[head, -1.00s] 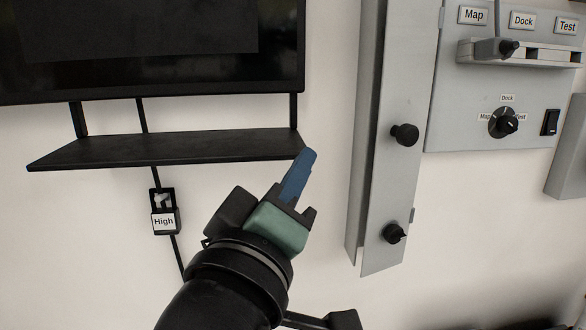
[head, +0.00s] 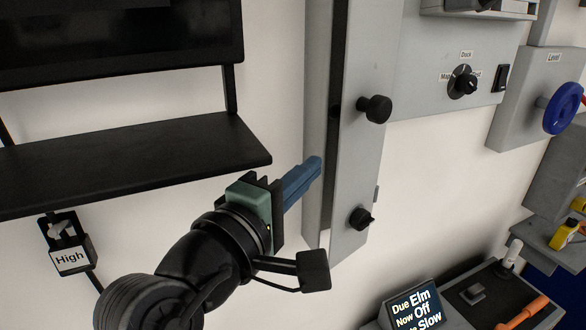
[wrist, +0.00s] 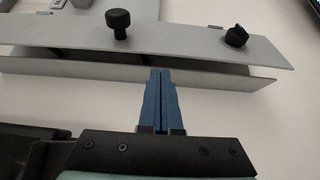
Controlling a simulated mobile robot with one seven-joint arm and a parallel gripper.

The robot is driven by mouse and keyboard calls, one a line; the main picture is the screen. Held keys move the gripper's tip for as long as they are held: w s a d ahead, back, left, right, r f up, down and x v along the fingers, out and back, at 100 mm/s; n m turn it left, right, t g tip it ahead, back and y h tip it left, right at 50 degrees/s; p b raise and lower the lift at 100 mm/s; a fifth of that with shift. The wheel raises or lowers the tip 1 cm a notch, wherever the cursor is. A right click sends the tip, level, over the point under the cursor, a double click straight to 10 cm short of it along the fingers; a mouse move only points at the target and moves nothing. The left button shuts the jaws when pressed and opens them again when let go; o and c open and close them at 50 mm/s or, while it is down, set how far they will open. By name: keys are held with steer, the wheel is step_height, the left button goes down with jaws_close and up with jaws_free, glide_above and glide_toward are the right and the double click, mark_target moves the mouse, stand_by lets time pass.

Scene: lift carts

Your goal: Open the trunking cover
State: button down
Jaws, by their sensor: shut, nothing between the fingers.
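The trunking (head: 317,90) is a tall grey channel on the wall. Its flat grey cover (head: 358,165) carries a round black knob (head: 375,108) above and a smaller pointed black knob (head: 361,217) below. A dark gap runs between the cover and the channel's left wall. In the wrist view the cover (wrist: 180,42) lies across the top, with the round knob (wrist: 118,22) and the pointed knob (wrist: 236,37). My gripper (head: 317,165), with blue fingers, is shut and empty. Its tips overlap the left wall's edge in the picture; contact cannot be told.
A black shelf (head: 130,165) is on the left, with a box labelled High (head: 68,245) below. A grey panel with a rotary switch (head: 462,82) adjoins the trunking. A blue wheel (head: 562,108) is further right. A small display (head: 412,308) stands lower right.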

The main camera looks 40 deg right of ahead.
steer(key=shift+p+x, duration=0.75)
steer(key=shift+x, duration=2)
steer(key=shift+s, duration=0.15)
